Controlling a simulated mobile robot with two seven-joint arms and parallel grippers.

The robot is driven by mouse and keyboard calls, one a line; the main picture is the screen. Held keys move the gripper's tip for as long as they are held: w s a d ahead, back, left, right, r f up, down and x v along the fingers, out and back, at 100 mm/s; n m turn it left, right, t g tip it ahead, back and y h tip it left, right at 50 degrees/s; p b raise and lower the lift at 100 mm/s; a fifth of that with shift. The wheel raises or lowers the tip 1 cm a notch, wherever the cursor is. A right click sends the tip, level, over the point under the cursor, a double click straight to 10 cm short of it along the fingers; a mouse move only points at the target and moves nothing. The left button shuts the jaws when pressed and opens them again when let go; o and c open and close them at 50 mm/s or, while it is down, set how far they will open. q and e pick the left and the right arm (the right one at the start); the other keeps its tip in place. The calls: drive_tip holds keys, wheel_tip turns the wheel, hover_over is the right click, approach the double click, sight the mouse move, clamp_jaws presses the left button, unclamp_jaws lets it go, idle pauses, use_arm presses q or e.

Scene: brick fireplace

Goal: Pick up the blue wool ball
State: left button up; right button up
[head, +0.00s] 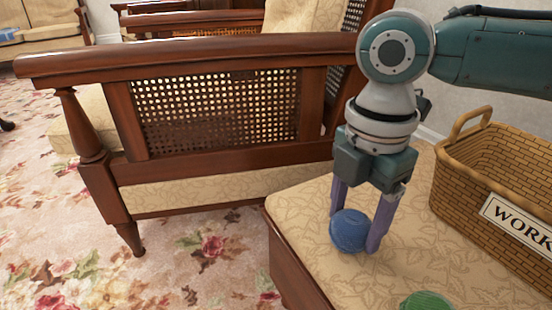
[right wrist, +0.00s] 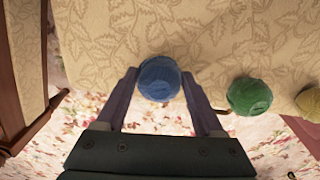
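The blue wool ball (head: 349,230) rests on the patterned cushioned top of a stool (head: 428,262), near its left edge. My right gripper (head: 358,224) points down over the ball, with one finger on each side of it. In the right wrist view the blue ball (right wrist: 159,79) sits between the fingertips (right wrist: 160,80) of the open gripper. Small gaps seem to show beside the ball, though contact is hard to judge. My left gripper is not in view.
A green wool ball (head: 426,300) lies close by, also in the right wrist view (right wrist: 249,96), with a yellow ball (right wrist: 309,101) beyond it. A wicker basket (head: 468,190) stands right of the gripper. A wooden armchair (head: 215,110) stands behind and left.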

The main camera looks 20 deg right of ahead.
drive_tip(key=c, duration=0.8)
